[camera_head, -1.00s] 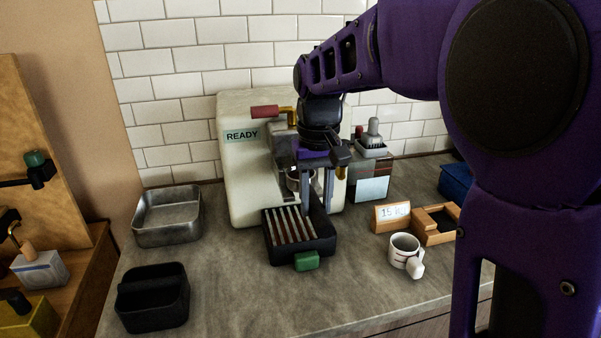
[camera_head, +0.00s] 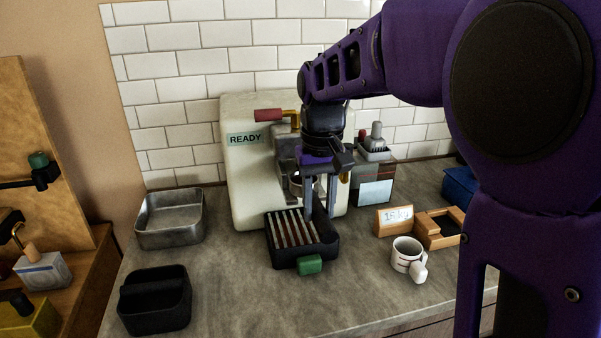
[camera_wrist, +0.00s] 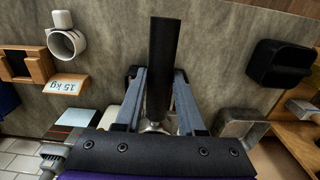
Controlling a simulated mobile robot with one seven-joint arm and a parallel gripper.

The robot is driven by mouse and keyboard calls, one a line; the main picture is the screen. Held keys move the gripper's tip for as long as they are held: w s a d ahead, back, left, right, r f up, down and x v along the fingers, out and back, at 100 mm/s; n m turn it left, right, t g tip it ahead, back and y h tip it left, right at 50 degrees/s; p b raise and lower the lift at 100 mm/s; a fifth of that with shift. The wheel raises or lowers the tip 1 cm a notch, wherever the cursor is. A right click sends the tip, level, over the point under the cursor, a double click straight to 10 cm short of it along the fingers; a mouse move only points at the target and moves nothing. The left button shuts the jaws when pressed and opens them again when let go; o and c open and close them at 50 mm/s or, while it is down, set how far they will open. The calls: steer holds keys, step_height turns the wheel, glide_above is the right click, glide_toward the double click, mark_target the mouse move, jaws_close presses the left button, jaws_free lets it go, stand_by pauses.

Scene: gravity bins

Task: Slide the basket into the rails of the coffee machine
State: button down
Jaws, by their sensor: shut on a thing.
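The cream coffee machine (camera_head: 245,175) with a READY label stands against the tiled wall. My gripper (camera_head: 320,208) points down at the machine's front, above the dark slatted tray (camera_head: 330,243) with a green tab. In the wrist view, a long black handle (camera_wrist: 163,50) runs between my two grey fingers, which are shut on it. I take it for the basket's handle. A bit of shiny metal (camera_wrist: 155,126) shows at its machine end. In the head view a round metal part (camera_head: 295,184) shows beside the fingers. The rails, and whether the basket touches them, are hidden.
A white mug (camera_head: 405,252), a wooden sign (camera_head: 394,220) and a wooden box (camera_head: 433,238) are to the right. A metal pan (camera_head: 145,236) and a black bin (camera_head: 150,318) are to the left. A grinder-like box (camera_head: 375,190) stands beside the machine.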

steer(key=shift+w, duration=0.15)
stand_by(0.4)
steer(key=shift+w+a+r, duration=0.1)
steer(key=shift+w+a, duration=0.15)
steer(key=shift+w, duration=0.5)
steer(key=shift+w+a+f, duration=0.1)
steer(key=shift+w+a, duration=0.1)
steer(key=shift+w, duration=0.6)
steer(key=shift+w+a+r, duration=0.1)
steer(key=shift+w+a, duration=0.15)
steer(key=shift+w, duration=0.6)
steer(key=shift+w+a, duration=0.25)
steer(key=shift+w, duration=0.5)
steer(key=shift+w+a, duration=0.2)
steer(key=shift+w, duration=0.55)
steer(key=c, duration=0.5)
jaws_free()
steer(key=shift+o, duration=0.3)
